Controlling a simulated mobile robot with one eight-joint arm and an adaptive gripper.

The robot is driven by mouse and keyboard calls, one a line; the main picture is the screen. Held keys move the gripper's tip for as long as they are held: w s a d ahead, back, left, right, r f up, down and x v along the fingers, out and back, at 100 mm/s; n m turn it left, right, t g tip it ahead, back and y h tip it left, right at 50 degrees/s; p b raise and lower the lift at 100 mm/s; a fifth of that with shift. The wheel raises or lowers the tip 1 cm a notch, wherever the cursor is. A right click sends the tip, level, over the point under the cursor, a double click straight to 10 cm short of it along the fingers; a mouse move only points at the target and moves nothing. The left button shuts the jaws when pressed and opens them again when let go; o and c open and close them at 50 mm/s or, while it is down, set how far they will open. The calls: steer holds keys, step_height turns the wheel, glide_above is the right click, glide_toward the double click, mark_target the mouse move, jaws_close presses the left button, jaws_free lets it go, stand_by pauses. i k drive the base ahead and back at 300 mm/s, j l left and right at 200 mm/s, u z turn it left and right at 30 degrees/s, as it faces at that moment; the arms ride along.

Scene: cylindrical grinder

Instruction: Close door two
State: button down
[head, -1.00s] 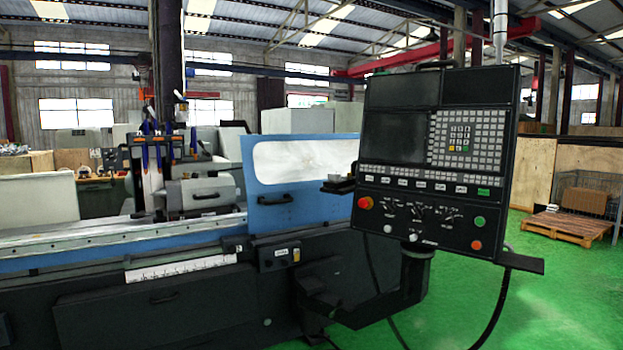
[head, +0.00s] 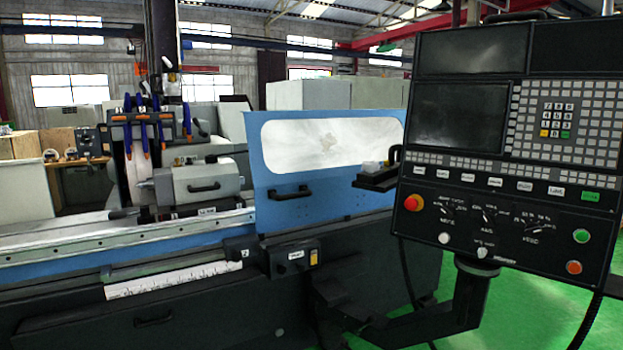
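A blue machine door (head: 335,208) with a pale window stands on the right part of the grinder. It has a black bar handle (head: 290,193) low on its left side. I cannot tell whether this is door two; no other door shows clearly. To its left the machine is uncovered, showing the grey headstock (head: 203,183), blue hoses with orange tips (head: 150,125) and the long table rail (head: 130,240). My gripper is not in view.
A black control panel (head: 500,150) on a low swing arm stands at the right, in front of the door's right end. A small black shelf (head: 375,182) juts out beside it. Green floor (head: 535,310) is clear at the lower right.

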mark_target(295, 142)
steer(key=i+j, duration=0.45)
steer(key=i, duration=0.25)
steer(key=i+j+z, duration=0.15)
steer(key=i+j, duration=0.25)
steer(key=i, duration=0.25)
steer(key=i+j, duration=0.55)
steer(key=i+l+z, duration=0.05)
steer(key=i, duration=0.1)
